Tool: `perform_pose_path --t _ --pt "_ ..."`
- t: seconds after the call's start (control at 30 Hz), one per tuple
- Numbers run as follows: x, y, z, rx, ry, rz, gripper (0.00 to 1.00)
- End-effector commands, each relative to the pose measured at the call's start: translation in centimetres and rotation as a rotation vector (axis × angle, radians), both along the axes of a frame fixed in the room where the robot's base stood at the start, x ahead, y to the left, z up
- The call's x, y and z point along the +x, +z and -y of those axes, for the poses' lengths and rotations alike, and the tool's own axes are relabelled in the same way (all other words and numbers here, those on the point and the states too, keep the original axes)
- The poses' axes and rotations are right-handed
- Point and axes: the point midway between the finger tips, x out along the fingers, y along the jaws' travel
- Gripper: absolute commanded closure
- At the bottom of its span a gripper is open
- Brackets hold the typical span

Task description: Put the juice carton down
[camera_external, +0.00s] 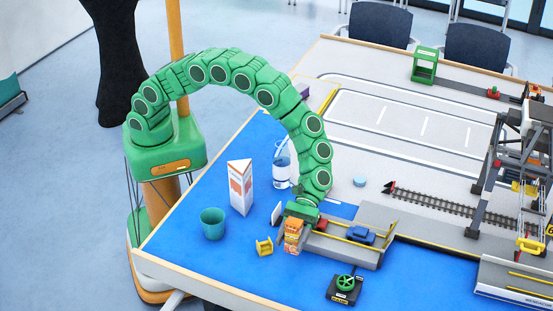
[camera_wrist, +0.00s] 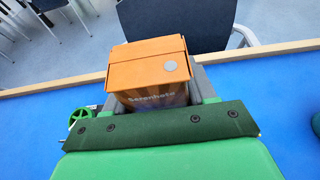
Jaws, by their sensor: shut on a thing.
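The juice carton (camera_external: 293,234) is small and orange with a paler, printed lower part. My gripper (camera_external: 299,212) points down over the blue table area and is shut on it. In the wrist view the carton (camera_wrist: 150,72) shows its orange folded top with a grey round cap. The grey jaws of my gripper (camera_wrist: 157,97) sit on both sides of it, and my dark green palm edge hides its near lower part. The carton looks upright, its base close to the blue surface (camera_external: 225,265). I cannot tell whether it touches.
A grey ramp with a blue car (camera_external: 361,236) stands just right of the carton. A small yellow holder (camera_external: 264,247) is close left. A green-wheeled black box (camera_external: 345,287) lies front right.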

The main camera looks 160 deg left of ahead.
Motion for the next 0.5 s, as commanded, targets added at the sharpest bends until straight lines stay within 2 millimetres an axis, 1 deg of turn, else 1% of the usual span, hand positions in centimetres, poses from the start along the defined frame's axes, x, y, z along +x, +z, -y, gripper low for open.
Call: perform_pose_path --t 0.03,0.1,0.5 --pt "0.6 -0.3 -0.2 0.002 -0.001 0.002 0.82" --pt "1.1 -0.9 -0.4 0.001 -0.001 0.001 0.82" --pt "3.7 -4.3 -1.3 0.001 0.0 0.001 0.82"
